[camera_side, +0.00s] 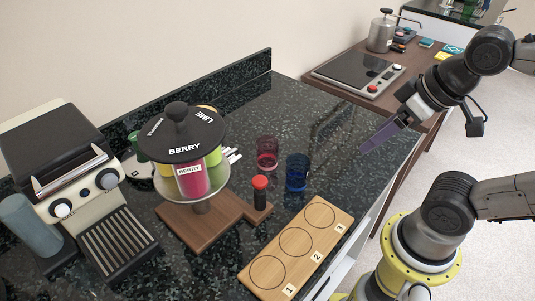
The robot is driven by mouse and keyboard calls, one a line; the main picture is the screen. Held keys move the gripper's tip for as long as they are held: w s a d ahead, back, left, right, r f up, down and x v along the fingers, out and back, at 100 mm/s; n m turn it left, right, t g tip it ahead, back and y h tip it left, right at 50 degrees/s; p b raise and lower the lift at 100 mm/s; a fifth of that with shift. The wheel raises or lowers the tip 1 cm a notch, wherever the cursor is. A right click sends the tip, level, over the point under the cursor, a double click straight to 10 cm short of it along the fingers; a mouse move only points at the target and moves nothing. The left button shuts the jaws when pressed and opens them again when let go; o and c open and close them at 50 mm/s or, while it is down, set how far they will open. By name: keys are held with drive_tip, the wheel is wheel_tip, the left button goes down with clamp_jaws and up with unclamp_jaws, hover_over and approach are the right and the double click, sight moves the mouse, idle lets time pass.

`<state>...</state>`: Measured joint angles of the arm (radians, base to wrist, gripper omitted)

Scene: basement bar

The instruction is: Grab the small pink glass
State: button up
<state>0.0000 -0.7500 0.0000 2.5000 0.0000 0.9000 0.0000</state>
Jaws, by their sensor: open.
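A small pink glass (267,152) stands upright on the dark stone counter, near the middle of the view. A blue glass (297,171) stands just in front of it and to its right, close beside it. My gripper (366,150) is to the right of both glasses, above the counter's right end, with its purple fingers pointing left. It is open, empty and apart from the glasses. The gap between its fingers is hard to see from this side.
A bottle with a red cap (260,192) stands in front of the pink glass. A round berry-and-lime dispenser (193,147) on a wooden base is to the left. A numbered wooden board (327,216) lies at the front. The counter behind the glasses is clear.

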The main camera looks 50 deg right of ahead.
drive_tip(key=shift+o, duration=1.4)
drive_tip(key=w+a+r+m+g, duration=0.1)
drive_tip(key=w+r+m, duration=0.5)
drive_tip(key=m, duration=0.6)
drive_tip(key=m+g+y, duration=0.1)
drive_tip(key=m+g, duration=0.3)
drive_tip(key=m, duration=0.4)
hover_over(266, 153)
drive_tip(key=w+d, duration=0.1)
drive_tip(key=d, duration=0.2)
wheel_tip(266, 153, down, 6)
drive_tip(key=f, duration=0.8)
drive_tip(key=shift+w+a+f, duration=0.15)
drive_tip(key=shift+a+f, duration=0.2)
drive_tip(key=shift+w+a+f, duration=0.1)
drive_tip(key=shift+a+f, duration=0.05)
drive_tip(key=shift+f, duration=1.45)
drive_tip(key=shift+w+a+f, duration=0.1)
drive_tip(key=shift+f, duration=1.5)
